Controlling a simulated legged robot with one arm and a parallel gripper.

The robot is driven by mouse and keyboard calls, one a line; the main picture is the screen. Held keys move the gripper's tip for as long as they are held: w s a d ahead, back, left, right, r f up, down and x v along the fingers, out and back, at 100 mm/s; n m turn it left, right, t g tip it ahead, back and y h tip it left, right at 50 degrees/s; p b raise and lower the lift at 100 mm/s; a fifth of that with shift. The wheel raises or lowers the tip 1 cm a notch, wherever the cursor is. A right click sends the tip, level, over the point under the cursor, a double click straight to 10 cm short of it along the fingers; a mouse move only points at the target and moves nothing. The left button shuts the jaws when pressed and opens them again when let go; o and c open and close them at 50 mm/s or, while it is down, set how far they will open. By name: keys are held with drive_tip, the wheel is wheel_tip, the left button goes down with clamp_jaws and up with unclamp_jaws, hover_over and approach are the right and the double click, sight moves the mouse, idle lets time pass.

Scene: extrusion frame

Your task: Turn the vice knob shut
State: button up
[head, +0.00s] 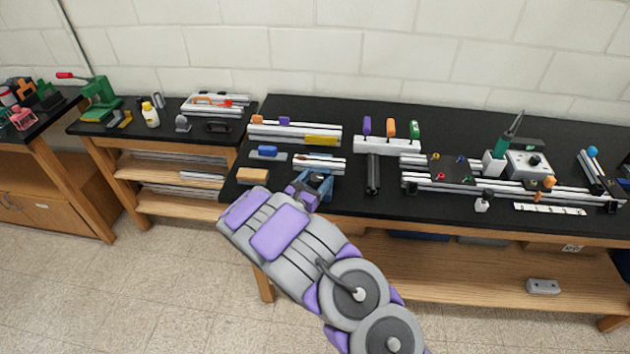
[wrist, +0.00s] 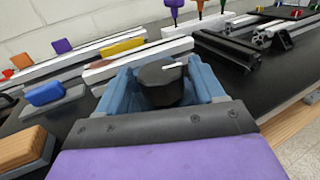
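The knob (wrist: 160,86) is black and faceted with a white mark on top. It shows in the wrist view between the two blue fingers of my gripper (wrist: 162,76). One finger stands on each side of it, spread wide, and I see no firm squeeze on it. Contact at the sides is hard to judge. In the head view my gripper (head: 316,183) is at the front edge of the black bench, pointing down onto it. The knob and the vice body cannot be made out there, as my gripper covers that spot.
A tan block (head: 252,176) and a blue-topped block (head: 267,152) lie left of my gripper. Silver extrusions, one with a yellow piece (head: 321,140), lie behind it. A black rail (head: 373,174) lies to the right. The bench (head: 340,203) is bare just right of my gripper.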

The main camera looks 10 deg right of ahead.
drive_tip(key=c, duration=0.8)
drive_tip(key=shift+r+m+g+h+p, duration=0.2)
drive_tip(key=shift+m+g+h+p, duration=0.1)
drive_tip(key=shift+p, duration=0.35)
drive_tip(key=shift+c, duration=0.2)
drive_tip(key=shift+m+g+h+p, duration=0.3)
drive_tip(key=shift+h+p, duration=0.05)
drive_tip(key=shift+h, duration=0.05)
drive_tip(key=shift+f+g, duration=0.15)
drive_tip(key=shift+g, duration=0.15)
drive_tip(key=o, duration=1)
drive_tip(key=shift+a, duration=0.1)
drive_tip(key=shift+c, duration=0.2)
